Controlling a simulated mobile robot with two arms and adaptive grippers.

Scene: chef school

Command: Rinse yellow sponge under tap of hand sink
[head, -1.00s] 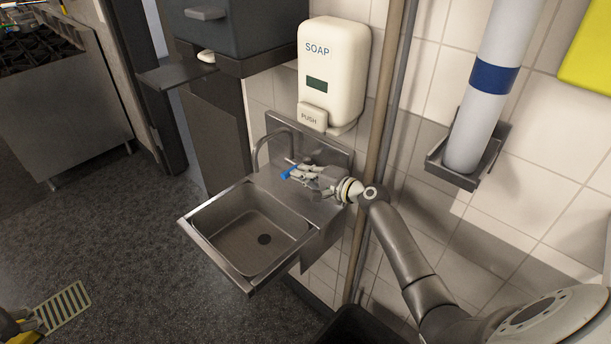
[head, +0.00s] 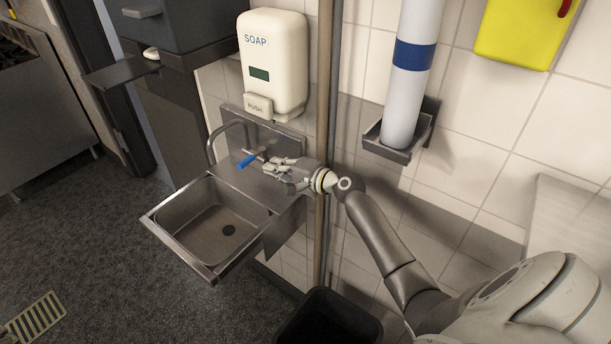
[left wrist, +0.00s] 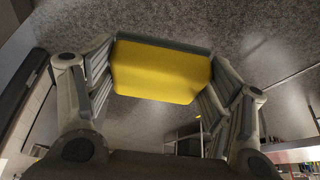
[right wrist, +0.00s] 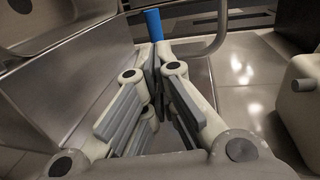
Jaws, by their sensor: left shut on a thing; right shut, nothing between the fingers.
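The hand sink (head: 172,238) is a steel basin on the wall, and its bowl looks empty. Its curved tap (head: 211,145) stands at the back, with a blue-tipped lever (head: 247,161) to the right. No water is visible. My right gripper (head: 268,166) is shut and empty, just right of the lever. In the right wrist view its closed fingertips (right wrist: 158,58) are just below the blue tip (right wrist: 153,24); whether they touch is unclear. My left gripper (left wrist: 160,85) is shut on the yellow sponge (left wrist: 160,72), over the dark floor. It is outside the head view.
A soap dispenser (head: 275,65) hangs above the sink. A pole (head: 323,130) and a cup-dispenser tube (head: 410,80) are to the right. A black bin (head: 330,318) stands below. The floor left of the sink is clear, with a drain grate (head: 36,318).

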